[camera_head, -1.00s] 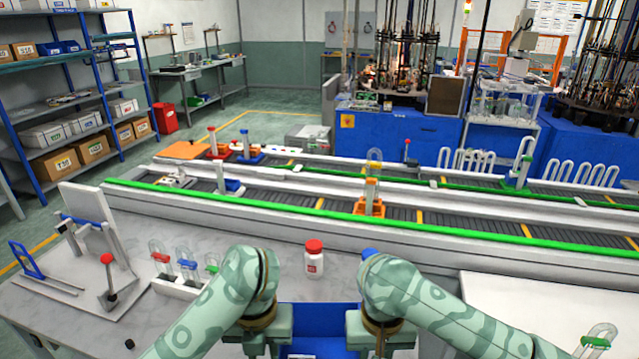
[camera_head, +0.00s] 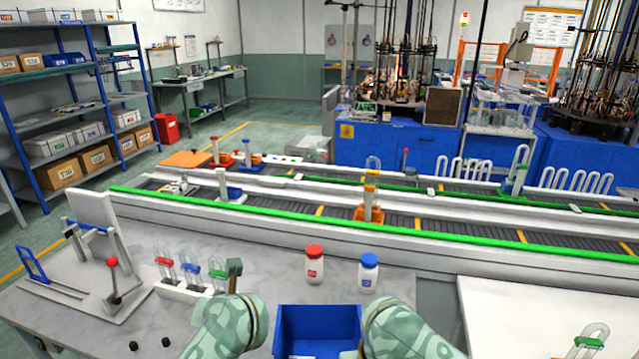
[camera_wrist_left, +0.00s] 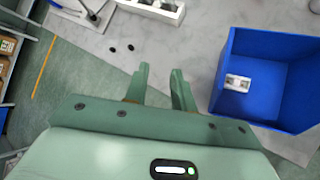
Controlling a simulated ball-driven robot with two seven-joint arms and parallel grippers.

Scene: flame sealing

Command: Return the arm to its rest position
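My left arm (camera_head: 222,328) is bent at the bottom of the head view, left of the blue bin. In the left wrist view my left gripper (camera_wrist_left: 160,85) has its two fingers apart with nothing between them. It is over the table's front edge, left of the blue bin (camera_wrist_left: 222,62). My right arm (camera_head: 405,335) is at the bottom of the head view, right of the bin; its fingers are hidden.
The blue bin (camera_head: 318,318) holds a small white item (camera_wrist_left: 237,83). A red-capped bottle (camera_head: 314,268) and a blue-capped bottle (camera_head: 368,277) stand behind it. A rack (camera_head: 180,291) holds tubes at left. A press-like stand (camera_head: 113,290) is farther left. A conveyor (camera_head: 300,218) runs behind.

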